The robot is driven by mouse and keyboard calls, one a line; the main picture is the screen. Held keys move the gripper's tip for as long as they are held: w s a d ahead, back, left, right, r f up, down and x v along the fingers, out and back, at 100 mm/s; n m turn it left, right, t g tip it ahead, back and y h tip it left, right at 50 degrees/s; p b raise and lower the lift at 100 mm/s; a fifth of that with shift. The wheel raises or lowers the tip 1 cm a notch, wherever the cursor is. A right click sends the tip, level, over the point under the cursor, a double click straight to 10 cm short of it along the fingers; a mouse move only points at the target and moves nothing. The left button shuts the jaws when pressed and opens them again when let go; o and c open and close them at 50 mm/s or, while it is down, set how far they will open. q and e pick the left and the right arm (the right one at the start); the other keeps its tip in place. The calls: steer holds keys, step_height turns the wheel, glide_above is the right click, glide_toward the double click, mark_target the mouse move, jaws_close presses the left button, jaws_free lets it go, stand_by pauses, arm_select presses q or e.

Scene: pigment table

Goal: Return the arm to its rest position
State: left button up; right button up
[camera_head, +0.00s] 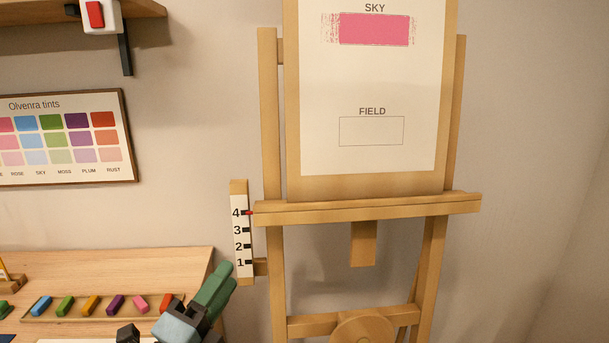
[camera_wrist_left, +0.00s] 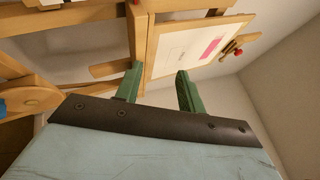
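My left gripper (camera_head: 218,288) is low in the head view, between the table and the easel, with green fingers pointing up and right. In the left wrist view the green fingers of my left gripper (camera_wrist_left: 160,84) stand apart with nothing between them, so it is open and empty. Behind them is the wooden easel (camera_head: 368,208) with its white sheet (camera_head: 370,80); the sheet also shows in the left wrist view (camera_wrist_left: 172,62). My right gripper is in neither view.
Several coloured pigment sticks (camera_head: 90,306) lie in a tray on the wooden table (camera_head: 150,262) at left. The sheet has a pink SKY patch (camera_head: 374,30) and an empty FIELD box (camera_head: 371,131). A numbered scale (camera_head: 242,228) stands at the easel's left, its red pointer near 4.

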arm_select(q)
steer(key=s+a+f+n+g+y, duration=0.3)
steer(key=a+f+n+g+y, duration=0.15)
steer(key=f+n, duration=0.45)
steer(key=s+a+f+n+g+y, duration=0.3)
steer(key=s+a+f+n+y, duration=0.15)
steer(key=f+n, duration=0.35)
steer(key=s+f+n+g, duration=0.3)
steer(key=s+f+g, duration=0.15)
steer(key=s, duration=0.35)
steer(key=s+f+n+g, duration=0.3)
steer(key=s+f+g, duration=0.15)
steer(key=s, duration=0.35)
step_height(320, 180, down, 23)
steer(key=s+a+f+g, duration=0.2)
steer(key=s+a+f, duration=0.1)
steer(key=s+f, duration=1.4)
steer(key=shift+a+f, duration=0.15)
